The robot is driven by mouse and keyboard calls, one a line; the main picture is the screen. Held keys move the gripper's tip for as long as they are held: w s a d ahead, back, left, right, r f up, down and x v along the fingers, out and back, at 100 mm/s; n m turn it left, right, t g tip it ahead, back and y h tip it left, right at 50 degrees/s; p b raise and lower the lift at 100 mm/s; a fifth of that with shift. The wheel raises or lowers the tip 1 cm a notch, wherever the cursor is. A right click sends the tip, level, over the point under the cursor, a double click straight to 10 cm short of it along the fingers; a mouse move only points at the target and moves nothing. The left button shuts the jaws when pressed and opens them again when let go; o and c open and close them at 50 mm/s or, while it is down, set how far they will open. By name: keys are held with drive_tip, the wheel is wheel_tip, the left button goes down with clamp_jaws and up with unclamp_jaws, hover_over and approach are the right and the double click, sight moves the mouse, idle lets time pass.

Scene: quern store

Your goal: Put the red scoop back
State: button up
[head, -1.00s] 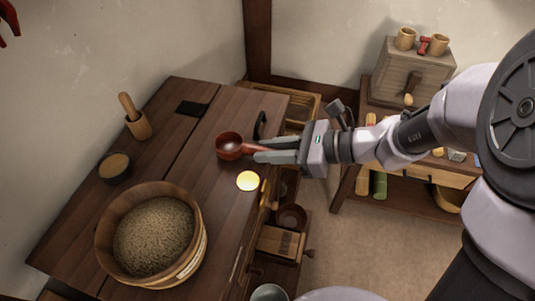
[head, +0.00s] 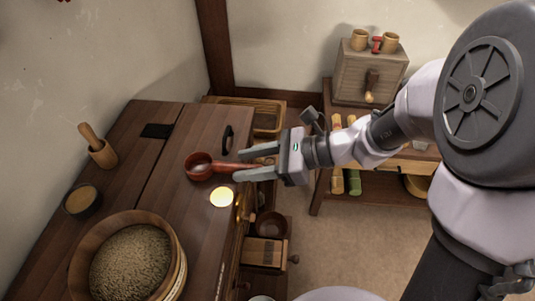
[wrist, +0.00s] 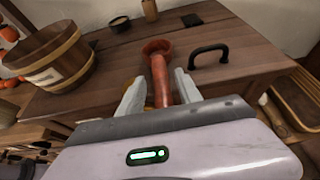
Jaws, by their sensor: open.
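The red scoop (head: 199,166) lies on the wooden chest top near its right edge, its bowl to the left and its handle pointing right toward my gripper. My gripper (head: 238,166) is open at the chest's edge, with its fingers on either side of the handle. In the wrist view the scoop (wrist: 159,77) runs away from me between the two fingertips (wrist: 158,88), its bowl beyond them. The fingers stand apart from the handle, and its near end is hidden by the gripper body.
A tub of grain (head: 170,250) stands at the front left of the chest top (head: 190,215). A black handle (head: 227,139) rises just behind the scoop. A small dark bowl (head: 81,200) and a mortar with pestle (head: 101,152) stand farther left. A glowing yellow disc (head: 221,197) shows near the scoop.

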drive_tip(key=w+p+v, duration=0.1)
drive_tip(key=p+v, duration=0.2)
drive_tip(key=v, duration=0.6)
drive_tip(key=s+d+r+n+h, duration=0.2)
drive_tip(key=s+n+h, duration=0.5)
drive_tip(key=s+n, duration=0.3)
drive_tip(key=s+d+r+n+t+h, duration=0.2)
drive_tip(key=d+r+n+t+h, duration=0.2)
drive_tip(key=d, duration=0.1)
drive_tip(key=shift+t, duration=0.4)
drive_tip(key=shift+d, duration=0.15)
